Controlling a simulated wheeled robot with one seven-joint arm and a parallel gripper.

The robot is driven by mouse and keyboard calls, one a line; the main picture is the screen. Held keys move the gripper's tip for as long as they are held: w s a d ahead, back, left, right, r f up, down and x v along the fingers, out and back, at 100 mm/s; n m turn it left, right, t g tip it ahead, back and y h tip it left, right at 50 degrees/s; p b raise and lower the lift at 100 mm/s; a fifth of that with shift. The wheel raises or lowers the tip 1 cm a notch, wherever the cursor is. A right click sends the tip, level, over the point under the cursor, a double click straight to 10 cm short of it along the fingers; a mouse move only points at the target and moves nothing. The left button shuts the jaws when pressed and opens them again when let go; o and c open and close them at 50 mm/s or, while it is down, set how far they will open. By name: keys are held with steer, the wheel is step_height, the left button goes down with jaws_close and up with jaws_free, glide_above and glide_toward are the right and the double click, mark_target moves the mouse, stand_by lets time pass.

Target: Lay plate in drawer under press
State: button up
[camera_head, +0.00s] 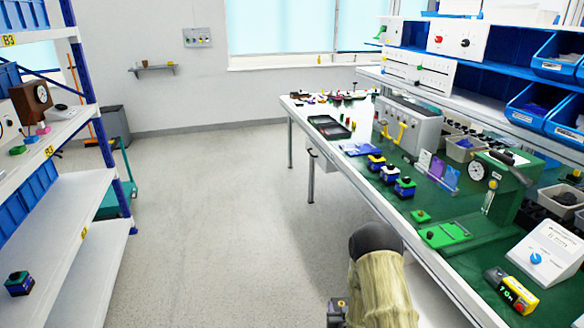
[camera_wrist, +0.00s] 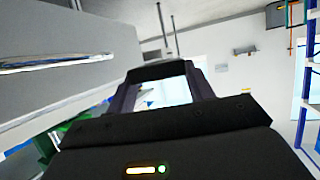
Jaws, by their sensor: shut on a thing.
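The green press (camera_head: 490,195) with its round dial stands on the right of the bench in the head view. In the wrist view a grey drawer-like box front (camera_wrist: 60,35) with a long shiny bar fills the left side. My gripper (camera_wrist: 160,84) reaches forward to its right, with its two dark fingers apart around a thin dark slab (camera_wrist: 158,71) held across the tips. The slab is seen edge-on; it looks like the plate, but its face is hidden. The head view shows my arm at the bottom, beside the bench's near edge, and no clear gripper.
The bench (camera_head: 400,222) carries several small devices, including a white box with a blue knob (camera_head: 536,258). A grey cabinet (camera_head: 320,158) hangs under its far part. A shelf rack (camera_head: 70,180) stands at left. The floor (camera_head: 215,220) between is clear.

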steer(key=shift+f, duration=0.1)
stand_by(0.3)
steer(key=shift+w+d+r, duration=0.1)
steer(key=shift+w+r, duration=0.05)
steer(key=shift+r, duration=0.2)
steer(key=s+r+p, duration=0.2)
steer(key=r+p, duration=0.4)
steer(key=r, duration=0.1)
steer(key=s+r+p, duration=0.2)
steer(key=r+p, duration=0.5)
steer(key=r, duration=0.1)
steer(key=shift+s+r, duration=0.2)
steer(key=shift+s, duration=0.05)
steer(key=shift+f, duration=0.1)
steer(key=s+f, duration=0.4)
steer(key=f, duration=0.1)
steer(key=shift+s+f, duration=0.15)
steer(key=shift+f, duration=0.05)
stand_by(0.8)
